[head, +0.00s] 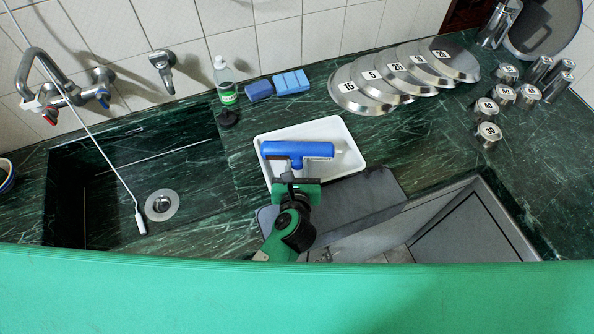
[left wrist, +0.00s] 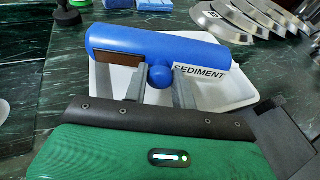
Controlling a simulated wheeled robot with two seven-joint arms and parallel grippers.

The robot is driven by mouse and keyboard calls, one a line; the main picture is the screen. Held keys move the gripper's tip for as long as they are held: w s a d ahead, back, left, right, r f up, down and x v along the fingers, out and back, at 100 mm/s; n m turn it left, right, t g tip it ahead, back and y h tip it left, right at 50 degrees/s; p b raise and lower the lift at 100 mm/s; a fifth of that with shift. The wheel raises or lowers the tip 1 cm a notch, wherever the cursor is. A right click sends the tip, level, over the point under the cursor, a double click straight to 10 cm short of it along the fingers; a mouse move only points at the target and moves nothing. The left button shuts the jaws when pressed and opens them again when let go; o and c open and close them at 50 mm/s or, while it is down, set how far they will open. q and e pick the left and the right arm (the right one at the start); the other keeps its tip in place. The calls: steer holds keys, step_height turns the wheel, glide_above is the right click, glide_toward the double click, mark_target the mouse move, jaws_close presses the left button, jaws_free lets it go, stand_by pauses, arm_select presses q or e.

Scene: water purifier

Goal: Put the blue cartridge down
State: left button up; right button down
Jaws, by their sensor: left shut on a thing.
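The blue cartridge (head: 297,150) lies across the view over the white tray (head: 345,131), roughly level. In the left wrist view the cartridge (left wrist: 150,45) shows a white label reading SEDIMENT and a round blue knob on its near side. My left gripper (head: 294,173) is shut on the cartridge; in the left wrist view its fingers (left wrist: 160,80) are on either side of the knob. I cannot tell whether the cartridge touches the tray (left wrist: 235,92) or is held just above it. My right gripper is not in view.
A sink (head: 110,190) is at the left. Blue sponges (head: 291,82), a bottle (head: 225,85), numbered discs (head: 365,90) and weights (head: 488,134) stand farther back.

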arm_select(q)
steer(key=shift+r, duration=0.15)
steer(key=shift+f+b, duration=0.3)
steer(key=shift+f, duration=0.35)
steer(key=o, duration=1)
